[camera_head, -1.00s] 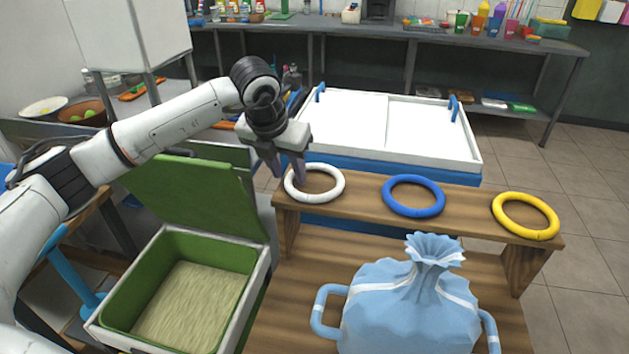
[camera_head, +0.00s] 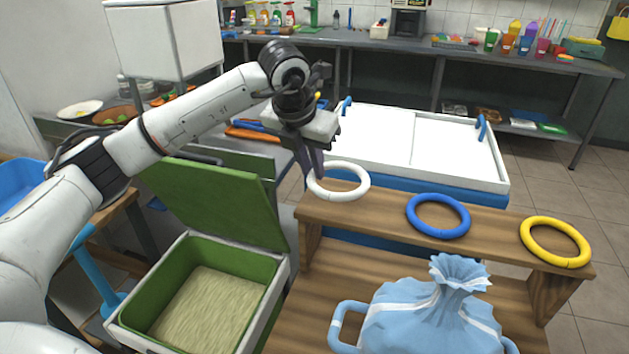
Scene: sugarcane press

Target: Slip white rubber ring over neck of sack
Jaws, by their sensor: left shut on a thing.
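The white rubber ring (camera_head: 338,196) is at the left end of the wooden shelf. My left gripper (camera_head: 314,176) is shut on the ring's left side, with the fingers pointing down. Whether the ring is lifted clear of the shelf is hard to tell. The light blue sack (camera_head: 428,318) stands upright on the lower wooden surface, in front of the shelf. Its gathered neck (camera_head: 452,289) flares into a ruffled top, clear of any ring. The ring is up and to the left of the neck. My right gripper is not in view.
A blue ring (camera_head: 438,231) and a yellow ring (camera_head: 554,258) lie farther right on the wooden shelf (camera_head: 490,243). A green-lined box (camera_head: 262,270) with an open lid stands left of the sack. A white tray (camera_head: 460,168) is behind the shelf.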

